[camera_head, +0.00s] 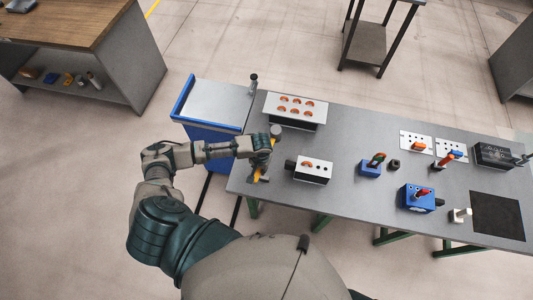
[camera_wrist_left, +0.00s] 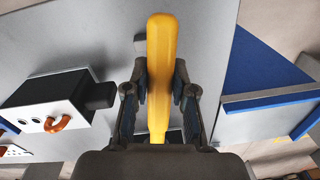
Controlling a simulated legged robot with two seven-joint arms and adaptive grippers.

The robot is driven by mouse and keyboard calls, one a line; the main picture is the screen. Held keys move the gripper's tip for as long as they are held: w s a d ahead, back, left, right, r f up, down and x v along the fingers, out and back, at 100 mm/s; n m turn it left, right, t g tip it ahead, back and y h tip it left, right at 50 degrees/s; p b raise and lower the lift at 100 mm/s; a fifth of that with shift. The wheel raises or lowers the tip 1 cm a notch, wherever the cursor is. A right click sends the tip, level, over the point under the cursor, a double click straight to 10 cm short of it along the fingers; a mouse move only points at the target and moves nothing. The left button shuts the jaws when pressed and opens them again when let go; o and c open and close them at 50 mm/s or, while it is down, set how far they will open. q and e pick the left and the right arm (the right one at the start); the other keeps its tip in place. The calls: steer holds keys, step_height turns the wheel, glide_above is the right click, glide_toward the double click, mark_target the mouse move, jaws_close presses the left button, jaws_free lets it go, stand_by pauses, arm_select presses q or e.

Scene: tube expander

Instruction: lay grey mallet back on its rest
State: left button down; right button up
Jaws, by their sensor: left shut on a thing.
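The mallet shows a yellow handle (camera_head: 257,174) and a grey head (camera_head: 276,130) at the left end of the grey table. My left gripper (camera_head: 262,148) is shut on the handle. In the left wrist view the yellow handle (camera_wrist_left: 160,50) stands between the two fingers of my left gripper (camera_wrist_left: 158,95); the head is hidden there. I cannot tell whether the mallet touches the table. A small dark piece (camera_head: 265,178) shows beside the lower handle; I cannot tell whether it is the rest. My right gripper is out of view.
A white-topped box (camera_head: 313,166) stands just right of the mallet, and a panel with orange pieces (camera_head: 296,104) behind it. A blue-edged cart (camera_head: 215,100) adjoins the table's left end.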

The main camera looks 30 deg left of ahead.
arm_select(q)
steer(key=s+d+r, duration=0.5)
steer(key=s+r, duration=0.3)
steer(key=shift+s+d, duration=0.25)
steer(key=shift+s, duration=0.05)
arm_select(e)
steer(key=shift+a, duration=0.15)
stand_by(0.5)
arm_select(q)
steer(key=shift+r, duration=0.1)
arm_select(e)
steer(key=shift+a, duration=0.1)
arm_select(q)
steer(key=w+a+r+b, duration=0.1)
steer(key=w+b, duration=0.3)
steer(key=w, duration=0.4)
steer(key=w+r+b, duration=0.3)
steer(key=w+b, duration=0.2)
steer(key=w, duration=0.4)
steer(key=shift+a+r+m, duration=0.25)
steer(key=shift+a+m, duration=0.05)
steer(key=shift+a, duration=0.05)
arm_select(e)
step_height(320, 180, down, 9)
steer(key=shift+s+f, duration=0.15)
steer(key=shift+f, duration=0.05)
